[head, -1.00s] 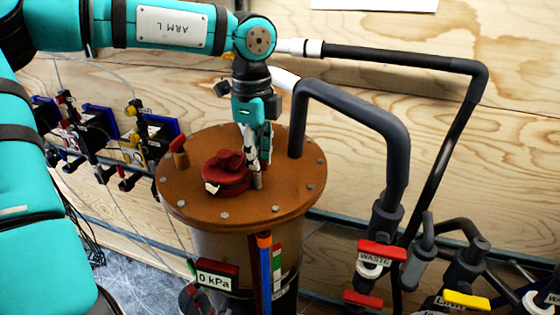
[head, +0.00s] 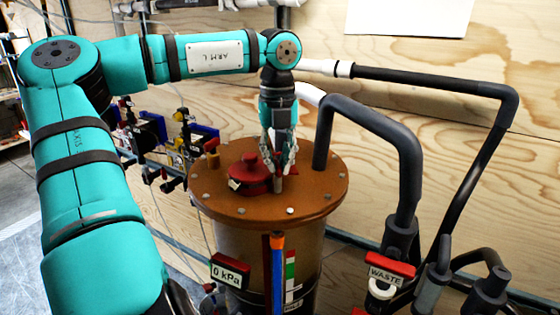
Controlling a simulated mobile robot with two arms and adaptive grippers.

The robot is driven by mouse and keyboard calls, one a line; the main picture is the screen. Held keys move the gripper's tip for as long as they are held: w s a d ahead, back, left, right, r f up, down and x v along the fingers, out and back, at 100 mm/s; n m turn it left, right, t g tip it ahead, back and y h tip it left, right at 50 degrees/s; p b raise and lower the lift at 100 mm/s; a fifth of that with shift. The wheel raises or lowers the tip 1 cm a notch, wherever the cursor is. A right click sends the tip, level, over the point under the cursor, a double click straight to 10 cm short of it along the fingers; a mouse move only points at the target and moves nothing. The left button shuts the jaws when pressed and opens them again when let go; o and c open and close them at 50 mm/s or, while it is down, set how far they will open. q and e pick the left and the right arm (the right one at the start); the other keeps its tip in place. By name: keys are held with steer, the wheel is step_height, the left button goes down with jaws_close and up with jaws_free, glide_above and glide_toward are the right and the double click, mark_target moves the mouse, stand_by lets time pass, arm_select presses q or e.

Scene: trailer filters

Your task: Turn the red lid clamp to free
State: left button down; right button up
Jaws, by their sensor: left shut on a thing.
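The red lid clamp (head: 248,175) sits on top of the brown round lid (head: 318,197) of a filter vessel. It has a raised round knob and a small white mark at its left front edge. My left gripper (head: 278,172) points down at the right side of the clamp, its fingers close together. The fingers hide the exact contact. My right gripper is not in view.
A thick dark pipe (head: 375,125) rises from the lid and bends down on the right. A red WASTE valve handle (head: 390,264) stands at the lower right. A 0 kPa gauge (head: 230,271) hangs at the vessel's front. The plywood wall is behind.

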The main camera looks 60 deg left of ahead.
arm_select(q)
steer(key=m, duration=0.4)
steer(key=shift+r+m, duration=0.1)
steer(key=shift+m, duration=0.2)
steer(key=m, duration=0.4)
steer(key=shift+m, duration=0.3)
steer(key=c, duration=1.4)
jaws_free()
step_height(320, 180, up, 12)
